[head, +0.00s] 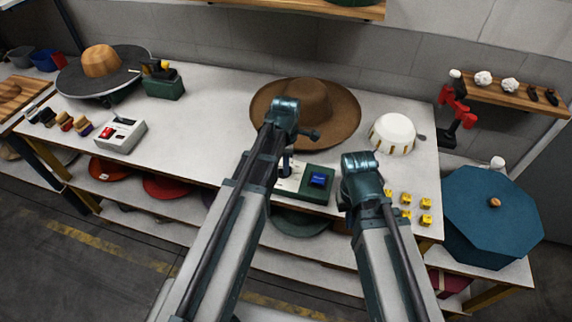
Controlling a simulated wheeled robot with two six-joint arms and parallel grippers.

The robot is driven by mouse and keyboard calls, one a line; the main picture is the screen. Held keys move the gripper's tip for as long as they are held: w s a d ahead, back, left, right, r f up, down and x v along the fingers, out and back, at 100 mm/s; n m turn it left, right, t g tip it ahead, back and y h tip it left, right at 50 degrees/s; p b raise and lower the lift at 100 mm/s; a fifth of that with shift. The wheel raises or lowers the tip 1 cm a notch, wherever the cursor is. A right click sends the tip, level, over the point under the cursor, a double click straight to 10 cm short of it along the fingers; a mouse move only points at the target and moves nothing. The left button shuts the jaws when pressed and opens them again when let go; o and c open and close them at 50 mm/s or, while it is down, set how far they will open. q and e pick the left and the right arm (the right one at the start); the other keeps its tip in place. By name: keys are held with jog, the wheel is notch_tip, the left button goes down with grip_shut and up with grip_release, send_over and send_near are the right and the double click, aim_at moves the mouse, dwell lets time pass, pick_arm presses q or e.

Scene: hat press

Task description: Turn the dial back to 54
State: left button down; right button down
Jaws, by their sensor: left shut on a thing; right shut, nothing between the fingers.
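A green control box (314,192) with a pale panel and a lit blue display (318,180) sits near the front edge of the table. The number on the display is too small to read. My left gripper (286,168) points down at the pale left part of the box, shut on the dial there. The dial itself is hidden by the fingers and my arm. My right gripper (361,166) is to the right of the box, apart from it, shut and empty. Its fingertips are mostly hidden behind its wrist.
A brown wide-brimmed hat (330,108) lies just behind the box. A white bowl-like thing (393,133) and several yellow cubes (406,214) are to the right. A white device with a red switch (120,134) stands left. The table between it and my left arm is clear.

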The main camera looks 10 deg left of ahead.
pick_arm(q)
jog(key=c, duration=0.8)
grip_release()
jog(key=shift+o, duration=0.2)
notch_tip(320, 180, up, 14)
jog(key=p, duration=1.3)
jog(key=shift+p, duration=0.4)
jog(key=shift+f, duration=0.15)
